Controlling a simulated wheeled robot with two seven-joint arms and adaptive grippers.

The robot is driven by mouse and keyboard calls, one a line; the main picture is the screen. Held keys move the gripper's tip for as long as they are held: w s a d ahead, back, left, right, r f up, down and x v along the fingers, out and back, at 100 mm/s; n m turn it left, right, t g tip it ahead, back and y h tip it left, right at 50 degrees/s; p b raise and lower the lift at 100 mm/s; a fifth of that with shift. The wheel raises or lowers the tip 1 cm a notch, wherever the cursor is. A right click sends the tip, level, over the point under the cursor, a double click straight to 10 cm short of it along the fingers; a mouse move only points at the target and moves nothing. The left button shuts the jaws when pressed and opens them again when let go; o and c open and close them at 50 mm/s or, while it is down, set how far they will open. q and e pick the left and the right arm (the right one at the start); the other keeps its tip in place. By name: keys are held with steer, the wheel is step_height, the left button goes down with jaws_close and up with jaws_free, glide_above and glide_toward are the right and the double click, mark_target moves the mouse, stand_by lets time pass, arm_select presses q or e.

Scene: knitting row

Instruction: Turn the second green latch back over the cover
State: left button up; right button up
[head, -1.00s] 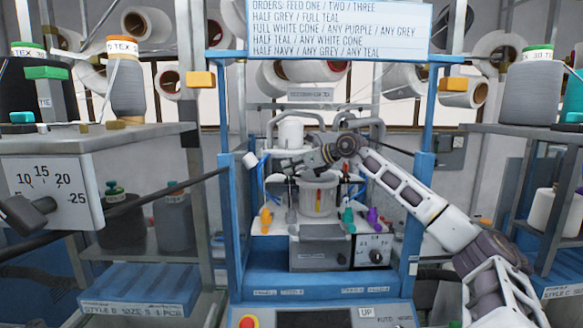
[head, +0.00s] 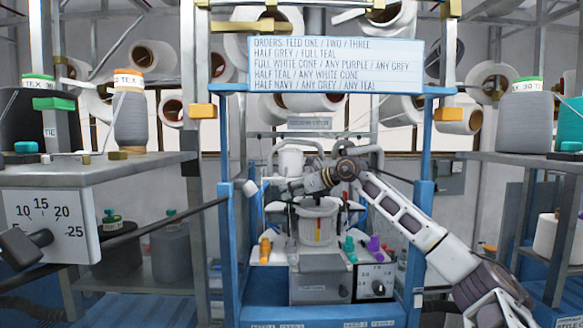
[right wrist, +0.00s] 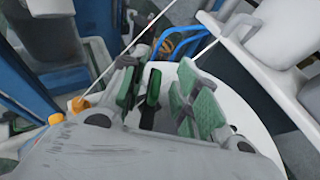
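My right gripper (head: 296,187) reaches in from the right, over the white pot (head: 318,222) on the machine in the head view. It is small and dark there. In the right wrist view my right gripper (right wrist: 166,98) shows two green-padded fingers with a gap between them. A pale round surface (right wrist: 250,128) lies beyond the fingers; I cannot tell whether it is the cover. I cannot pick out the green latches from the green finger pads, nor tell whether the gripper touches one. My left gripper is not in view.
Blue posts (head: 423,215) frame the machine on both sides. Orange (head: 265,248), teal (head: 349,247) and purple (head: 375,244) pegs stand at its front. A dial box (head: 376,281) sits at front right. Shelves with cones flank it, and a gauge (head: 50,225) is at left.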

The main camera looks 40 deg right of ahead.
steer(key=shift+r, duration=4.15)
steer(key=shift+r, duration=0.15)
